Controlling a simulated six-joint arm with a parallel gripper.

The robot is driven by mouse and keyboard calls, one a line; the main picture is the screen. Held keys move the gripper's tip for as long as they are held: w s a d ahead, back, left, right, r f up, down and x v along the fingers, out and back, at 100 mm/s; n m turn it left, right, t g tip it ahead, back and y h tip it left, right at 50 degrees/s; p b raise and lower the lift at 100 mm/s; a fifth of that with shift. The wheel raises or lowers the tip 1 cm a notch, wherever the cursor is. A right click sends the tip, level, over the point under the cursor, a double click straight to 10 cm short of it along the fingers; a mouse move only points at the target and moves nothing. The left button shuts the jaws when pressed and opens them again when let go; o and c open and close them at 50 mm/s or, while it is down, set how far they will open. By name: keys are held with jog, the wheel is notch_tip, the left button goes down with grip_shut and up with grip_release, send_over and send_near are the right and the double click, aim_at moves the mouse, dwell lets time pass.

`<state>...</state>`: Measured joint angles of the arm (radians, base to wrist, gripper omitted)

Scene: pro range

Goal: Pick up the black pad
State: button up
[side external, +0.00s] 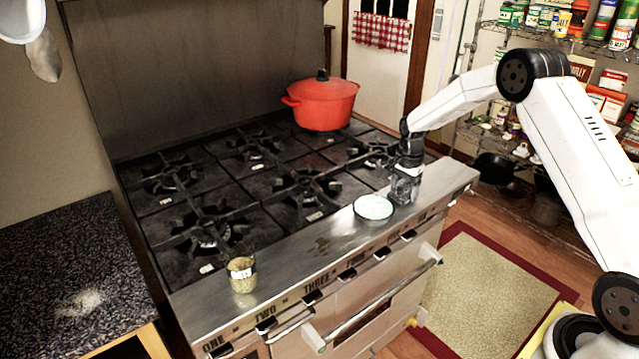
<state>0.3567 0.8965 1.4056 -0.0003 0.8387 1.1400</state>
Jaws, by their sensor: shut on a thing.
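My gripper (404,188) is low over the right part of the stove's steel front ledge, pointing down. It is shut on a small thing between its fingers. That thing is too small and dark against the fingers to make out, so I cannot tell whether it is the black pad. No separate black pad can be made out clearly elsewhere on the stove.
A small labelled jar (241,274) stands at the ledge's left. A red lidded pot (322,104) stands on the back burners. Black burner grates (305,185) fill the stovetop.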

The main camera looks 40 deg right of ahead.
jog(key=shift+r, duration=0.65)
jog(key=s+a+r, duration=0.4)
jog(key=s+r, duration=0.7)
jog(key=s, duration=0.2)
jog(key=shift+s+r, duration=0.15)
jog(key=shift+s, duration=0.05)
